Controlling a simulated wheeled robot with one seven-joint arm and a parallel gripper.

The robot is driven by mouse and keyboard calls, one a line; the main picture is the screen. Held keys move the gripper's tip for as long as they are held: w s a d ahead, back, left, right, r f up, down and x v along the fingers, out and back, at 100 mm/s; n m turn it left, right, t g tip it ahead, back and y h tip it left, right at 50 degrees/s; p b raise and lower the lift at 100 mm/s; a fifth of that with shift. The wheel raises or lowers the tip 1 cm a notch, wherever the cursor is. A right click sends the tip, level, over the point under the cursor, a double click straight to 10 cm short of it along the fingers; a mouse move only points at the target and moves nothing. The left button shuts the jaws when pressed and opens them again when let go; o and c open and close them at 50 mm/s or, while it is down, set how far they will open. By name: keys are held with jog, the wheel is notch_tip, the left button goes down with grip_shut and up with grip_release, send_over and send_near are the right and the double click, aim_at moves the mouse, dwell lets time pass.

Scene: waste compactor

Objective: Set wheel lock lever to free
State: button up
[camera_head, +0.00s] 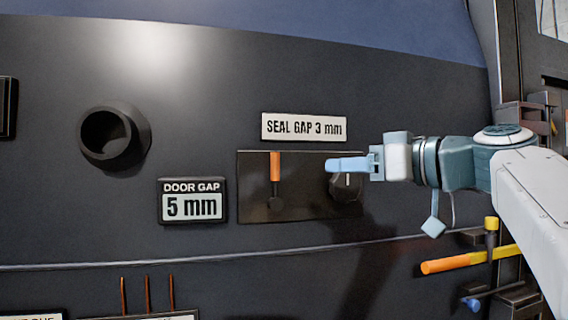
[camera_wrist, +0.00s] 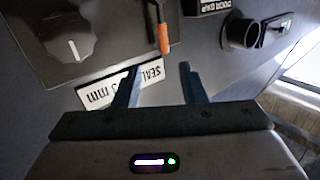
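A small lever with an orange handle (camera_head: 275,167) stands upright on a dark panel (camera_head: 310,212), its black pivot below; it also shows in the wrist view (camera_wrist: 163,38). No label naming a wheel lock is readable, so I cannot tell if this is that lever. A longer lever with an orange end and yellow bar (camera_head: 462,262) sticks out at the lower right. My gripper (camera_head: 335,164) is in front of the panel's black knob (camera_head: 346,186), right of the small lever. In the wrist view, its fingers (camera_wrist: 159,68) are apart with nothing between them.
A "SEAL GAP 3 mm" plate (camera_head: 304,127) is above the panel. A "DOOR GAP 5 mm" display (camera_head: 192,201) is left of it. A round black socket (camera_head: 113,137) protrudes at the left. Several thin reddish rods (camera_head: 147,295) stand at the bottom left.

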jog(key=r, duration=0.2)
jog(key=p, duration=0.4)
send_near(275, 177)
jog(key=shift+n+y, duration=0.3)
jog(key=shift+n, duration=0.1)
jog(key=w+a+r, duration=0.1)
jog(key=w+a, duration=0.1)
jog(key=w+a+r, duration=0.1)
jog(key=w, duration=0.1)
jog(key=w+a+r, duration=0.1)
jog(key=a, duration=0.1)
jog(key=shift+w+a+r, duration=0.3)
jog(key=shift+w+a, duration=0.1)
grip_shut()
